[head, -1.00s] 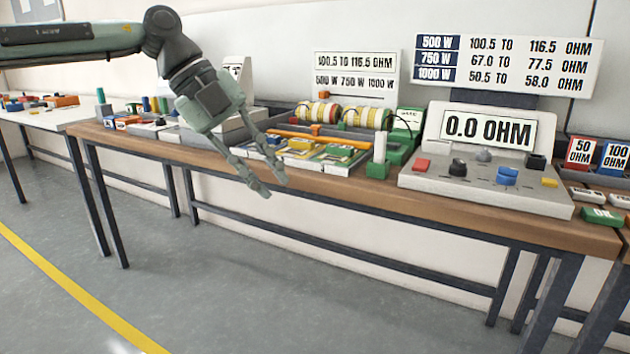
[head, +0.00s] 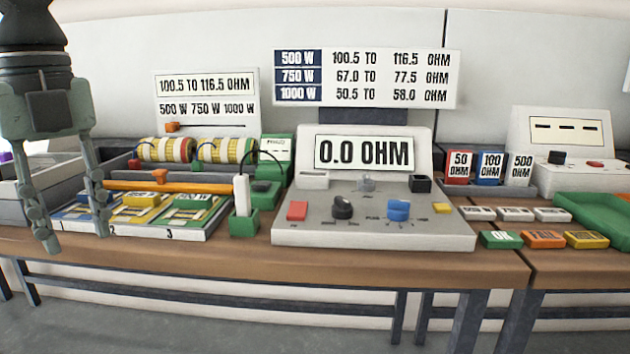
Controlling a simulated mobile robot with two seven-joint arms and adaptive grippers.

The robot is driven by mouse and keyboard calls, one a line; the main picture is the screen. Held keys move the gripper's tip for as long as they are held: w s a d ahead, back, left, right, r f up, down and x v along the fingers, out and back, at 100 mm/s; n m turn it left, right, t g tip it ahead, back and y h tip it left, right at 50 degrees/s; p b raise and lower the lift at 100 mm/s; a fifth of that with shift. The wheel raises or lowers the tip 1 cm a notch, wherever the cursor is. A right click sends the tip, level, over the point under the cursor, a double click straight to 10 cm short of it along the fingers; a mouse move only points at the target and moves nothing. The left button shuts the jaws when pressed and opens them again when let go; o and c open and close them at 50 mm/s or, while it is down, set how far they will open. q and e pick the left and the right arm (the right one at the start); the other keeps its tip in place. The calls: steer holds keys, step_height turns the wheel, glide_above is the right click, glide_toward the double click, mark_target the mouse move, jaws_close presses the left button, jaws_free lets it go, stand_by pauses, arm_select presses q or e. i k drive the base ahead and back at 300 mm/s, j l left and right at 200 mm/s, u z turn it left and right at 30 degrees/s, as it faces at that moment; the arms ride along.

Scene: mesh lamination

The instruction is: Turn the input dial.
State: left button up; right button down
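The ohm meter (head: 300,232) is a grey console on the bench with a display (head: 364,152) reading 0.0 OHM. On its sloped panel are a black dial (head: 342,206) at left and a blue dial (head: 398,209) at right. The small labels are too blurred to tell which is the input dial. My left gripper (head: 72,236) points down at the far left, in front of the numbered tray, with its fingers apart and nothing between them. It is well left of both dials and touches neither. My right gripper is not in view.
A red button (head: 297,210) and a yellow one (head: 442,208) flank the dials. A green holder (head: 243,222) with a white probe stands left of the console. The numbered tray (head: 195,235) lies further left. Resistance blocks and coloured tags (head: 501,240) sit right.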

mark_target(398, 210)
steer(key=i+j+z, duration=0.15)
steer(key=i+z, duration=0.25)
steer(key=i+j+z, duration=0.2)
steer(key=z, duration=1.2)
